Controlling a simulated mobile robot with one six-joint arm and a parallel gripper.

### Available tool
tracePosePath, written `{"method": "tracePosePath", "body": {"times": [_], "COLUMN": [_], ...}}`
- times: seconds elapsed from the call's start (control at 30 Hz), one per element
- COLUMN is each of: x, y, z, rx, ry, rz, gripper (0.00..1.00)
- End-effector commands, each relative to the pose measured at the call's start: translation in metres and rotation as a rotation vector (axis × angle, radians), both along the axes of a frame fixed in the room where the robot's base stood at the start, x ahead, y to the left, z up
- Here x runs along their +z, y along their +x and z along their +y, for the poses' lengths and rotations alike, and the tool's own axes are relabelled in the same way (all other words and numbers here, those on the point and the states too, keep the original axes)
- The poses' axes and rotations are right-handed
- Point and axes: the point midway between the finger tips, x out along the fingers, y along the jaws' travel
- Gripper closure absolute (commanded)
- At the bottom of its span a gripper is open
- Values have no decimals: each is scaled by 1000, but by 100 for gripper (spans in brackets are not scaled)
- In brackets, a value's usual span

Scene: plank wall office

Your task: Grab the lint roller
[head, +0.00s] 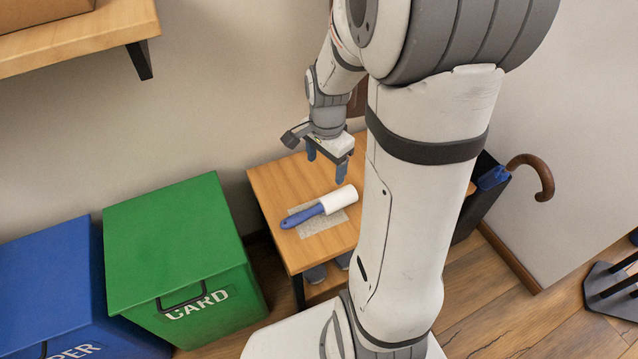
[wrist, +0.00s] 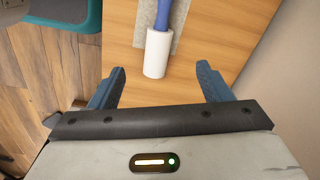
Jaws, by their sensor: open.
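The lint roller (head: 322,206) has a white roll and a blue handle. It lies on a grey mat (head: 310,227) on a small wooden table (head: 272,195). In the wrist view the white roll (wrist: 157,55) is near the top middle, with the blue handle running out of the top edge. My gripper (head: 328,168) is open and empty above the table, toward its back, near the white roll's end. In the wrist view its two blue fingertips (wrist: 160,80) are spread wide, with the roll beyond and between them, apart from both.
A green bin (head: 170,240) marked CARD and a blue bin (head: 50,285) stand left of the table. A wooden shelf (head: 75,38) juts from the wall at upper left. A dark holder (head: 478,205) with an umbrella (head: 540,170) stands at right. The wall is close behind the table.

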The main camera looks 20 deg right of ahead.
Motion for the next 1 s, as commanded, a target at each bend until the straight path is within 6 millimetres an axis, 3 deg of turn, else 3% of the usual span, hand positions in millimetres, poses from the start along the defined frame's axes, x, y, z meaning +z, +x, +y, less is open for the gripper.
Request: {"method": "tracePosePath", "body": {"times": [0.03, 0.2, 0.73, 1.0], "x": [-36, -78, -128, -166], "y": [3, 10, 11, 9], "z": [-6, -18, -23, -24], "rx": [-54, -192, -246, -244], "ry": [4, 11, 14, 15], "rz": [11, 30, 37, 37], "gripper": [28, 28, 28, 28]}}
